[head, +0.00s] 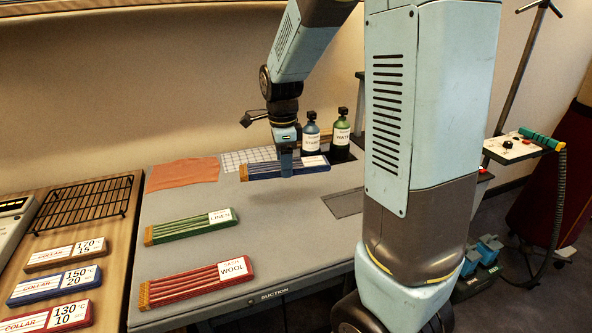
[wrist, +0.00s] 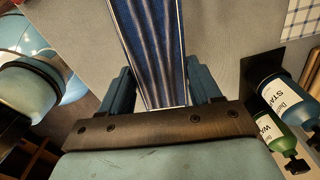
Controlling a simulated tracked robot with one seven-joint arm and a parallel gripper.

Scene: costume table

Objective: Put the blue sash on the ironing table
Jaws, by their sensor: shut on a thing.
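The blue sash (head: 262,170) is a folded, pleated strip with a gold fringe at its left end and a white label at its right end. It is at the back of the grey ironing table (head: 190,248). My gripper (head: 286,170) points down and is shut on the sash near its middle. In the wrist view the blue sash (wrist: 152,40) runs between the two fingers of my gripper (wrist: 158,92).
A green linen sash (head: 188,226) and a red wool sash (head: 196,282) lie on the table. An orange cloth (head: 184,173) and a checked cloth (head: 236,160) lie at the back. A blue bottle (head: 311,138) and a green bottle (head: 341,142) stand close behind the blue sash's right end.

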